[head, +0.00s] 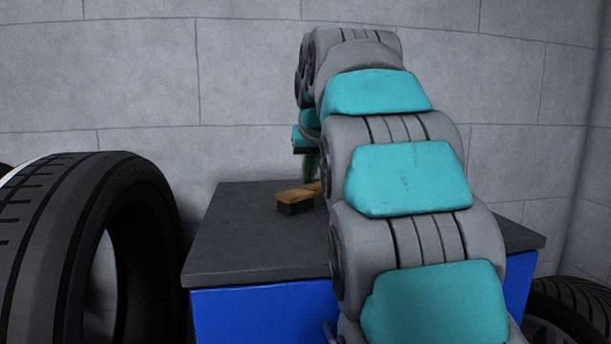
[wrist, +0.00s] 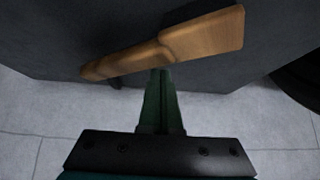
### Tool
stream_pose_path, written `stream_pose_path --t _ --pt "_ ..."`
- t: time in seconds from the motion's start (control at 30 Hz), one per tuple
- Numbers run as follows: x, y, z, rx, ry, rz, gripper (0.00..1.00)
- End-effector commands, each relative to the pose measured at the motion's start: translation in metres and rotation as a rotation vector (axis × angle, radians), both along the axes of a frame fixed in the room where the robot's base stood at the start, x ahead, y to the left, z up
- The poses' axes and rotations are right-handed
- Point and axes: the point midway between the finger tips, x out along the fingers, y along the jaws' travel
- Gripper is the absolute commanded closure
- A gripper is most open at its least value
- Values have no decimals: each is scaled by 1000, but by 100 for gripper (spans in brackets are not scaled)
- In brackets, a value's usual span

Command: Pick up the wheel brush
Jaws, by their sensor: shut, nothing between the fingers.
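The wheel brush (head: 295,196) lies on the dark top of a blue cabinet (head: 235,230). It has a brown wooden body with a dark bristle block under its wide end. My arm hides the rest of it in the head view. In the wrist view the brush (wrist: 200,36) slants across the top, with its wide end at upper right and thin handle at left. My gripper (wrist: 160,75) has its green fingers shut and empty. The tips appear right at the edge of the brush's middle; I cannot tell if they touch it. The gripper (head: 311,177) is mostly hidden in the head view.
A large black tyre (head: 145,215) stands left of the cabinet. Another tyre (head: 580,310) is at lower right. A grey block wall (head: 250,80) is behind. The cabinet top is bare on the left of the brush.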

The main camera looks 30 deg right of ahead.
Motion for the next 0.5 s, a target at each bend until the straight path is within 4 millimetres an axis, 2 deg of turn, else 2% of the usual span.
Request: stream_pose_path --t 0.5 --pt "-86 25 -1 1 0 1 100"
